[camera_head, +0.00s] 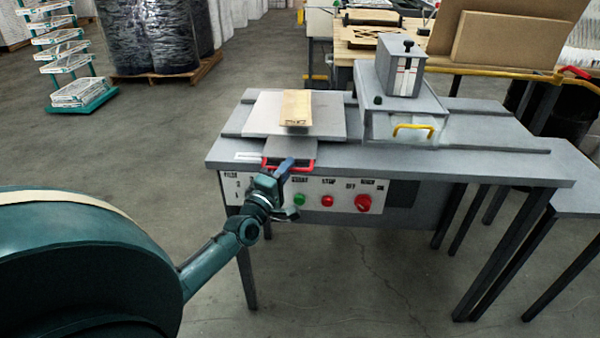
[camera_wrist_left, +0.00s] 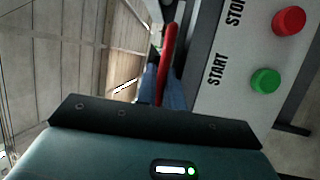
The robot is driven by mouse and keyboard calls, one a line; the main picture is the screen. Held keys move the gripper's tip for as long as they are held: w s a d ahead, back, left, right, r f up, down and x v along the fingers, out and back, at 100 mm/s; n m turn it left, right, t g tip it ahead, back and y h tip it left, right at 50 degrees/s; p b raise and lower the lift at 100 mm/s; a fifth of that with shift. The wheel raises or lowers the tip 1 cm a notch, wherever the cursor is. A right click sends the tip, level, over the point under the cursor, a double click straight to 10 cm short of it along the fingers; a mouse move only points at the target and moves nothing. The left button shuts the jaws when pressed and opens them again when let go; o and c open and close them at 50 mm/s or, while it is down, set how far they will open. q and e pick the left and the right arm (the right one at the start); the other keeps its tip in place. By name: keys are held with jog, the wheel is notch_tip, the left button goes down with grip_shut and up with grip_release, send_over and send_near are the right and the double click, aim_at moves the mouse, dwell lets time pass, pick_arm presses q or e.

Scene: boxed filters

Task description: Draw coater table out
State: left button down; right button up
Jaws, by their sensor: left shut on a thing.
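The coater table (camera_head: 262,117), a flat light-grey plate, lies on the left part of the grey machine bench (camera_head: 470,166). A tan wooden block (camera_head: 296,104) rests on it. A red handle (camera_head: 306,169) sits at its front, near the bench's front edge. My left gripper (camera_head: 285,168) reaches the handle from the front and is shut on it. In the left wrist view the red handle (camera_wrist_left: 168,60) runs up from between the blue fingers (camera_wrist_left: 162,88). The exact contact is partly hidden by the gripper body. My right gripper is not in view.
The front panel holds a green START button (camera_head: 299,199), a red STOP button (camera_head: 327,201) and a red knob (camera_head: 363,203). A grey coater head (camera_head: 405,75) with a yellow handle (camera_head: 413,128) stands right of the plate. The floor before the bench is clear.

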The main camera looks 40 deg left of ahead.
pick_arm(q)
jog(key=shift+s+a+b, duration=0.15)
jog(key=shift+s+a, duration=0.25)
jog(key=shift+a, duration=0.25)
jog(key=shift+s+a+b, duration=0.15)
jog(key=shift+s+a, duration=0.25)
jog(key=shift+a, duration=0.3)
jog(key=shift+s+a+b, duration=0.15)
jog(key=shift+s+a, duration=0.25)
jog(key=shift+a, duration=0.25)
jog(key=c, duration=1.5)
grip_release()
jog(key=shift+s+a, duration=0.1)
jog(key=shift+s, duration=0.05)
jog(key=shift+s, duration=0.1)
jog(key=v, duration=1.3)
